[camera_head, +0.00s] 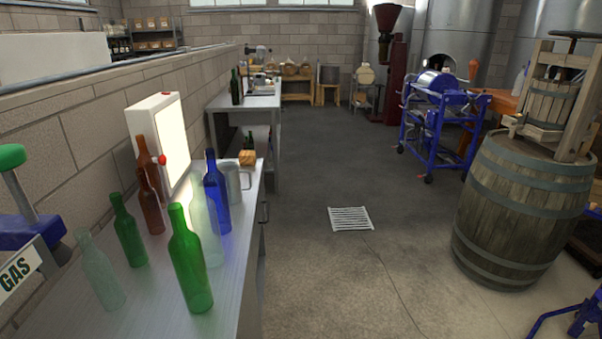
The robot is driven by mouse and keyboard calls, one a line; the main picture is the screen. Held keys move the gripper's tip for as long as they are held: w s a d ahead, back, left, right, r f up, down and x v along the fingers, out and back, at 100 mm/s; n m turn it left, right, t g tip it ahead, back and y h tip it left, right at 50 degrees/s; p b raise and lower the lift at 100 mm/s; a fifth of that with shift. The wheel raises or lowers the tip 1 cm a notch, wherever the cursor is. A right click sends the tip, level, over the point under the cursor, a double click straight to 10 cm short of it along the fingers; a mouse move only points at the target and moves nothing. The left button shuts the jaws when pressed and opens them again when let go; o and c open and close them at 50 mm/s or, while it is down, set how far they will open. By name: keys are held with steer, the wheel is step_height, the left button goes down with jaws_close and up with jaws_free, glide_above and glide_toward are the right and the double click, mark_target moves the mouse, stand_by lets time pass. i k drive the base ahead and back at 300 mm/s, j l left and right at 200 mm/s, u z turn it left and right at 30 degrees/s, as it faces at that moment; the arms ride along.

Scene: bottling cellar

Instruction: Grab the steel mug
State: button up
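The steel mug (234,186) stands upright on the near counter (167,308), towards its far right end. It is a grey metal cylinder with its handle on the right side. The blue bottle (217,195) stands in front of it and hides part of its left side. A small orange-brown block (247,158) shows just behind it. My gripper is not in view.
Green bottles (190,265), brown bottles (149,200) and clear bottles (100,272) crowd the counter before the mug. A lit panel (165,140) stands behind them. The floor right of the counter is clear around a drain grate (350,219). A barrel (522,210) stands right.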

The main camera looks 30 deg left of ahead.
mark_target(231, 168)
steer(key=i+l+u, duration=0.15)
steer(key=i, duration=0.45)
steer(key=i+l+u, duration=0.2)
steer(key=i, duration=0.35)
steer(key=i+l+u, duration=0.1)
steer(key=i+u, duration=0.15)
steer(key=u, duration=0.2)
steer(key=i+l+u, duration=0.2)
steer(key=u, duration=0.2)
steer(key=i+l+u, duration=0.3)
steer(key=u, duration=0.15)
steer(key=i+l+u, duration=0.15)
steer(key=l+u, duration=0.3)
steer(key=j, duration=0.15)
